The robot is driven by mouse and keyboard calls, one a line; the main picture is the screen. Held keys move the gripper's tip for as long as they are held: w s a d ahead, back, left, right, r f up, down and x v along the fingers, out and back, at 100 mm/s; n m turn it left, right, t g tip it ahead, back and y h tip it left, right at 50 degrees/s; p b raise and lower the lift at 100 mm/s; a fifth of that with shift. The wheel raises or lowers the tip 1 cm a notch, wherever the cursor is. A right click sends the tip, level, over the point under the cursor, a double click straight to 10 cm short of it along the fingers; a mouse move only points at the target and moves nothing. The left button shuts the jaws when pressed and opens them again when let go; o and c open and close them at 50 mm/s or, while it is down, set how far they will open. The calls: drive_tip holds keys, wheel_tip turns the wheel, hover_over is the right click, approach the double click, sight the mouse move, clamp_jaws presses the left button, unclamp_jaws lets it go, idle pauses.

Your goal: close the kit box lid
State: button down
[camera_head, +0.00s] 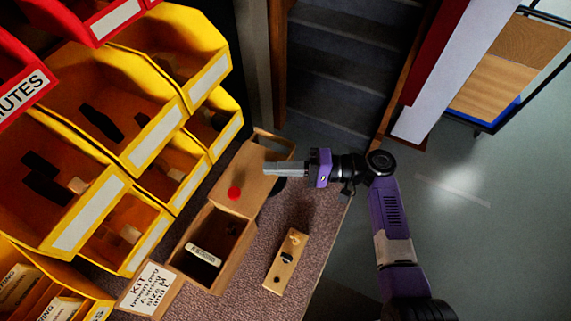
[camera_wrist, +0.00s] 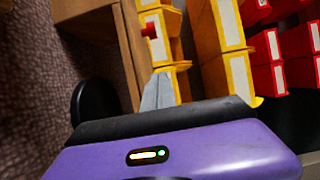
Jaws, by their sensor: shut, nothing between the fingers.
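The kit box (camera_head: 179,262) is a wooden box on the bench, and its near part is open, with a pale labelled piece (camera_head: 204,255) inside. The wooden lid (camera_head: 240,168) with a red knob (camera_head: 234,193) lies over the far part, beyond the opening. In the wrist view the red knob (camera_wrist: 150,31) shows just past my fingertips. My gripper (camera_head: 266,168) is shut and empty. It comes in from the right, with its fingertips over the lid's far right part, apart from the knob. I cannot tell whether they touch the lid.
A card marked KIT (camera_head: 150,289) stands at the box's near end. A small wooden block with fittings (camera_head: 286,262) lies to the right on the speckled bench top (camera_head: 255,252). Yellow bins (camera_head: 120,95) crowd the left side. Steps (camera_head: 335,75) are behind; open floor lies right.

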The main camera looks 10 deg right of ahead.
sight(251, 188)
drive_tip(key=p+x, duration=0.1)
drive_tip(key=x, duration=0.4)
drive_tip(key=shift+s+r, duration=0.15)
drive_tip(key=shift+s+a+p, duration=0.2)
drive_tip(key=shift+s+p, duration=0.2)
drive_tip(key=shift+s, duration=0.2)
drive_tip(key=shift+s+a+p, duration=0.2)
drive_tip(key=shift+s+p, duration=0.15)
drive_tip(key=shift+s, duration=0.2)
drive_tip(key=shift+s+a, duration=0.3)
drive_tip(key=shift+s, duration=0.2)
drive_tip(key=shift+s+a, duration=0.1)
drive_tip(key=shift+s, duration=0.1)
drive_tip(key=s+a, duration=0.3)
drive_tip(key=s, duration=0.1)
drive_tip(key=s+a+p, duration=0.1)
drive_tip(key=s+a, duration=0.3)
drive_tip(key=s, duration=0.1)
drive_tip(key=s+a, duration=0.4)
drive_tip(key=s, duration=0.1)
drive_tip(key=shift+p, duration=0.3)
